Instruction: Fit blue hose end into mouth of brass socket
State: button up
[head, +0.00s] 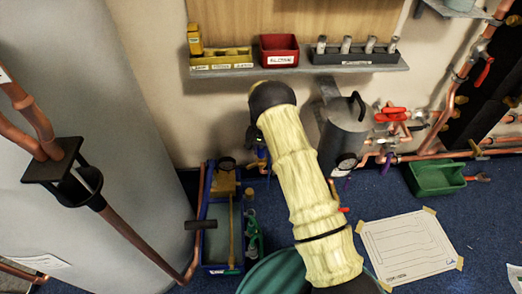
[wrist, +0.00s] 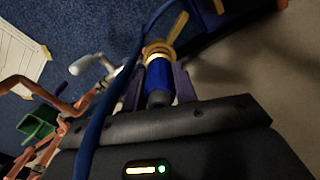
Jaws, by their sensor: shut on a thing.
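In the wrist view my gripper (wrist: 159,82) is shut on a blue cylindrical piece, which I take to be the blue hose end (wrist: 159,80). A dark part of it shows nearer the palm. A brass ring (wrist: 158,50) sits at its far end; I cannot tell whether this is the brass socket's mouth or part of the hose fitting. A thin blue hose (wrist: 97,125) runs past the left finger and up across the view. In the head view my arm hides most of the gripper, and the socket is not clearly seen.
Copper pipes with red-handled valves (head: 390,115) and a grey canister (head: 341,135) stand along the wall. A shelf (head: 300,71) holds bins above. A blue tray with tools (head: 221,268), a green bin (head: 436,178) and a white sheet (head: 408,246) are on the blue floor.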

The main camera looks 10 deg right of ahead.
jog(key=shift+f, duration=0.7)
dwell(0.8)
jog(key=o, duration=1.1)
jog(key=shift+o, duration=0.2)
notch_tip(320, 180, up, 8)
jog(key=p, duration=0.2)
jog(key=shift+f+p, duration=0.2)
jog(key=shift+p, duration=0.2)
jog(key=shift+f, duration=0.1)
